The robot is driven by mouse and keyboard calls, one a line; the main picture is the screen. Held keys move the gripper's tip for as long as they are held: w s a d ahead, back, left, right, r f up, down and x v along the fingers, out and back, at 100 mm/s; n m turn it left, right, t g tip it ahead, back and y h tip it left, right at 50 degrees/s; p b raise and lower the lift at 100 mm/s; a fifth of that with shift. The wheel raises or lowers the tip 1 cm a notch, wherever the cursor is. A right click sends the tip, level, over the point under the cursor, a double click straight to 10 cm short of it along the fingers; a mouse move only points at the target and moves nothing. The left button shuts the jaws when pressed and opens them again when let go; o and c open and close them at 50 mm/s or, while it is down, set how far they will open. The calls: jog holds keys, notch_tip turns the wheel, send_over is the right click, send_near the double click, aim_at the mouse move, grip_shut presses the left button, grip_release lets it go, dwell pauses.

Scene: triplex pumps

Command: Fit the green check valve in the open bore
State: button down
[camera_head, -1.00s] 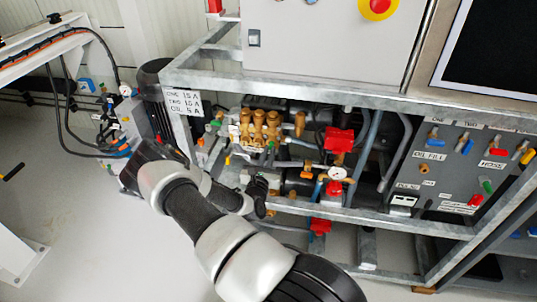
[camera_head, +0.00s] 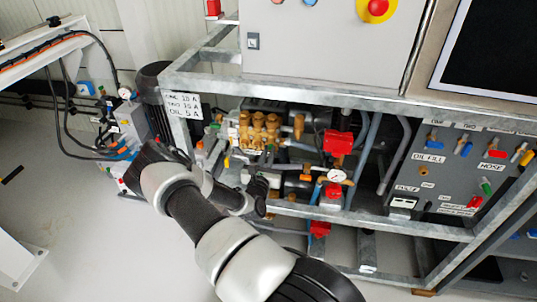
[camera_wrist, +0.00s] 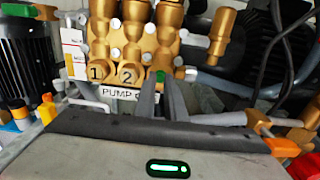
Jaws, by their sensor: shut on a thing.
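My gripper (camera_wrist: 160,82) shows in the wrist view with its two dark fingers close together, pointing at the pump. It is shut on the green check valve (camera_wrist: 160,76), of which only a small green part shows between the fingertips. The brass pump block (camera_wrist: 130,45) stands right behind the fingertips, with bores marked 1 and 2; the valve appears just right of the 2. The fingers and valve hide part of the block's right side, so I cannot tell whether the valve touches a bore. In the head view the brass pump block (camera_head: 260,128) stands inside the frame beyond my arm.
A galvanized frame (camera_head: 310,95) surrounds the pump. Red fittings (camera_head: 338,144) and a gauge (camera_head: 337,175) sit to its right, near the control panel (camera_head: 440,170). In the wrist view a loose-ended brass cylinder (camera_wrist: 222,35) stands right of the block, and a dark motor (camera_wrist: 28,50) left.

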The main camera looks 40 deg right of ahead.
jog(key=shift+f, duration=0.1)
jog(key=c, duration=1.7)
grip_release()
jog(key=shift+c, duration=0.2)
jog(key=shift+s+a, duration=0.1)
